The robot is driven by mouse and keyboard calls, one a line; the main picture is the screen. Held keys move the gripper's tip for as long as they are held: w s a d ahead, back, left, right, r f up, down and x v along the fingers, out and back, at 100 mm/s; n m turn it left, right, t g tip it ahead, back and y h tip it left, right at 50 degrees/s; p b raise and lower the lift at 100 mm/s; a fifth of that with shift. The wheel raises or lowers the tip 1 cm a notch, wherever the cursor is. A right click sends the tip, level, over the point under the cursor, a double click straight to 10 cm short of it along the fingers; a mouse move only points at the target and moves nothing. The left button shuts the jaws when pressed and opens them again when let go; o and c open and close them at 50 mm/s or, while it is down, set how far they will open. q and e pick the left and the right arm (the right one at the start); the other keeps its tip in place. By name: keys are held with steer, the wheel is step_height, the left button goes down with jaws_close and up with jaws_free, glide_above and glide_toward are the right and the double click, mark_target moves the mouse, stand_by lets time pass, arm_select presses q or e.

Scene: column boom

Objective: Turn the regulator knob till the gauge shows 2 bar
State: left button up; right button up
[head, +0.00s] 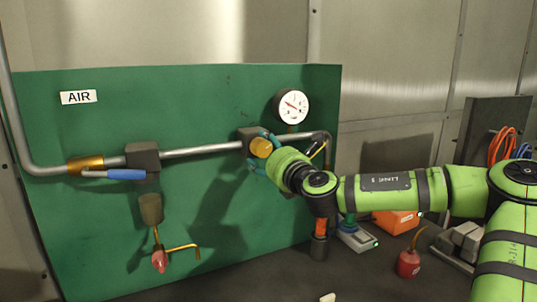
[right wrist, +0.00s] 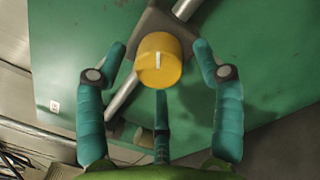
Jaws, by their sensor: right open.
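The yellow regulator knob (head: 261,148) sits on a dark block on the pipe in front of the green panel. In the right wrist view the knob (right wrist: 159,60) carries a white mark on its face. The round white gauge (head: 291,107) is above and right of the knob; its needle is visible, but the numbers are too small to read. My right gripper (head: 262,152) is open. In the right wrist view its teal fingers (right wrist: 160,72) stand around the knob on several sides, with gaps at left and right. My left gripper is not in view.
A blue-handled valve (head: 126,174) and an AIR label (head: 78,97) are on the panel's left. A red-tipped brass drain (head: 159,261) hangs below. An orange box (head: 397,221), a red can (head: 409,263) and hose coils (head: 502,146) stand at right.

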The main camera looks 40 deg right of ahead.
steer(key=shift+s, duration=0.1)
steer(key=shift+s+a+r, duration=0.1)
steer(key=shift+s+a, duration=0.15)
steer(key=shift+s, duration=0.25)
steer(key=v, duration=1)
steer(key=shift+s+f, duration=0.2)
steer(key=shift+s, duration=0.1)
